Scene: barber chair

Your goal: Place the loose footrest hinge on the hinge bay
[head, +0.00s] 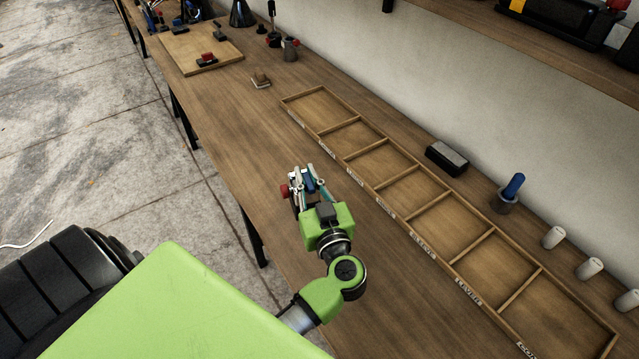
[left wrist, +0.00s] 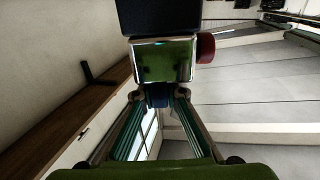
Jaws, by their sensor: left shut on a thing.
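My left gripper (head: 308,176) is over the wooden bench, just left of the long divided tray (head: 352,122). It is shut on a small part, which I take to be the loose footrest hinge. In the left wrist view the hinge (left wrist: 165,62) is a shiny metal block with a dark end and a red knob on its side, held between the fingertips. In the head view its red knob (head: 284,190) shows left of the fingers, and the rest is mostly hidden. The tray's bays look empty. Their front labels are mostly too small to read, so I cannot tell which is the hinge bay.
A black block (head: 447,158), a cup with a blue handle (head: 506,195) and white cylinders (head: 554,237) stand between tray and wall. A shelf overhangs upper right.

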